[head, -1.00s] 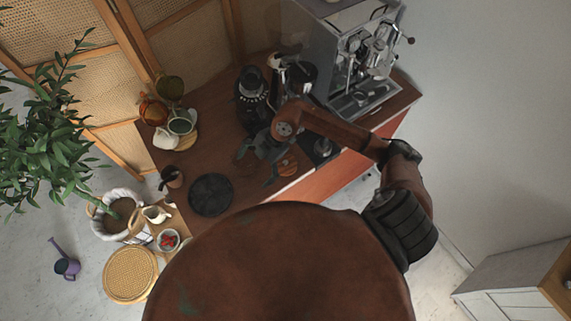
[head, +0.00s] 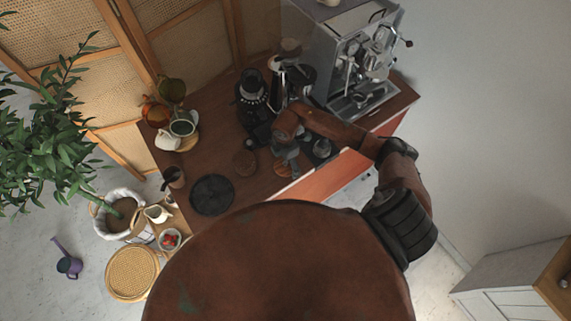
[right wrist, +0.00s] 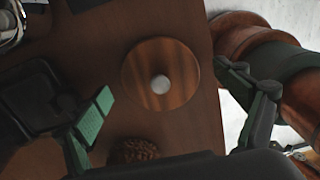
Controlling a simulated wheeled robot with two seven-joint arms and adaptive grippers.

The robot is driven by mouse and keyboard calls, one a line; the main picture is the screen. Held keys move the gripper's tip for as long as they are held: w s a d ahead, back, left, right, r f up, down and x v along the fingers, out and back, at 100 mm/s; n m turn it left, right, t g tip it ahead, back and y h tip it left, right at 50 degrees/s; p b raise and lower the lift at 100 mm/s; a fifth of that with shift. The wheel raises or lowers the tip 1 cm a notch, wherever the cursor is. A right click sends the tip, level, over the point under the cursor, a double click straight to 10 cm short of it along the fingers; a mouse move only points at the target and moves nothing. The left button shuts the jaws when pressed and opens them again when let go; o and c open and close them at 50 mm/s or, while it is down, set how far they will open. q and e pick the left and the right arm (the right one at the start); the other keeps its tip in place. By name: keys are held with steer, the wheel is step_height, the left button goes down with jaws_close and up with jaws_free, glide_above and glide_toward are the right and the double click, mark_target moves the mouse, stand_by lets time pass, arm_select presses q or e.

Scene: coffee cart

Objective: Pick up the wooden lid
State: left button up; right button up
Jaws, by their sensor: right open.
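The wooden lid (right wrist: 178,90) is a round brown disc with a pale round knob in its middle. It lies on the dark wooden counter and sits between my open fingers in the right wrist view, with no finger visibly touching it. In the head view the lid (head: 281,169) is partly hidden by my right gripper (head: 287,158), which is above it, open and empty. My left gripper is not in view.
A round container of dark beans (head: 245,162) stands close left of the lid. A grinder (head: 252,92) and an espresso machine (head: 355,65) stand behind. A black round mat (head: 212,195) lies at left. The counter's front edge is close to the lid.

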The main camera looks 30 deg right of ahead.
steer(key=shift+f, duration=0.1)
steer(key=shift+c, duration=0.3)
steer(key=c, duration=1.2)
